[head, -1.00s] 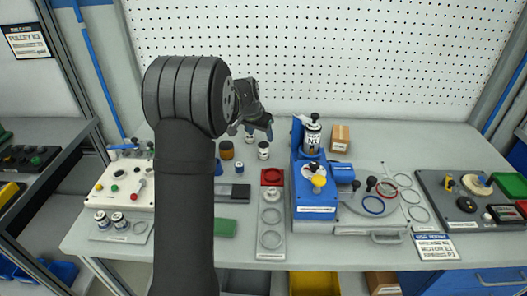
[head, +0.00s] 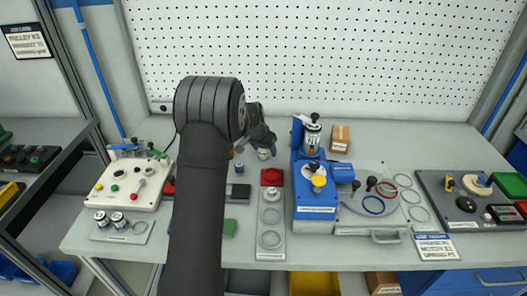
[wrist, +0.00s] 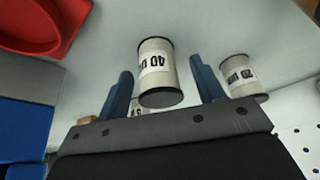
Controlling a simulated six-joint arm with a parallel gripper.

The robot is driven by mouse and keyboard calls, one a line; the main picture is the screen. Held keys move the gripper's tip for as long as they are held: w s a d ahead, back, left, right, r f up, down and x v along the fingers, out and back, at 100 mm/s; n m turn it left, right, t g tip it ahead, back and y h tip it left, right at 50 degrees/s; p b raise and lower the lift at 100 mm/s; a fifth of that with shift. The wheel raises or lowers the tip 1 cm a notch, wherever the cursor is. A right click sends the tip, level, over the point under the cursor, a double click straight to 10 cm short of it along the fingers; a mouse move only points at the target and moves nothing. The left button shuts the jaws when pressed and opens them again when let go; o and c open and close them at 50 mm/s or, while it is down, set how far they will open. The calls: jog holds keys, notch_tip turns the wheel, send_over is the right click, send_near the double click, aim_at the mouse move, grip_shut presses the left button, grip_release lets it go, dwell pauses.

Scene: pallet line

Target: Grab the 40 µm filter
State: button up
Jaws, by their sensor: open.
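The 40 µm filter (wrist: 157,72) is a small cream cylinder with dark end rims; its "40" label shows upside down in the wrist view. It stands between the two blue fingers of my open gripper (wrist: 162,78), with a gap on each side. A similar filter labelled 20 (wrist: 240,76) stands just outside the right finger. Another pale cylinder is mostly hidden behind the left finger. In the head view my gripper (head: 258,143) is low over the small jars at the bench's middle, and a pale jar (head: 264,154) shows just below it.
A white control panel (head: 128,183) is at the left. The pegboard closes off the back.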

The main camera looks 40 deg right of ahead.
jog(key=c, duration=1.1)
jog(key=shift+o, duration=0.2)
jog(key=shift+r, duration=0.15)
